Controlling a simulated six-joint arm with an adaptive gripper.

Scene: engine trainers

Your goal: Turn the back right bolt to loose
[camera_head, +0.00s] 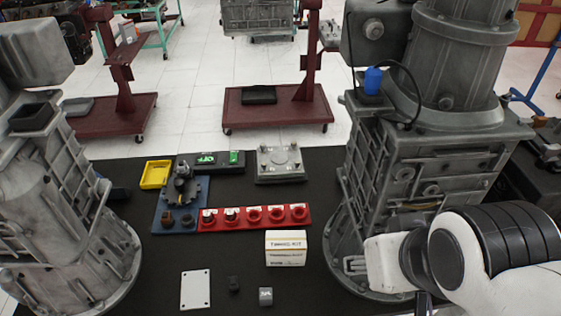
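A grey metal plate (280,170) with upright bolts near its corners lies at the back middle of the black table. Its back right bolt (294,147) is small in view, and I cannot tell how far it is turned. My gripper (424,304) is at the bottom right, below the white arm end. Only a dark sliver of it shows, cut by the lower edge, so its opening is hidden. It is well apart from the plate, in front and to the right.
A blue fixture (160,219), a yellow tray (156,174), a red socket rack (254,226) and a white box (286,249) crowd the middle. A white card (195,290) lies in front. Tall grey engine castings (425,170) (50,200) flank both sides.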

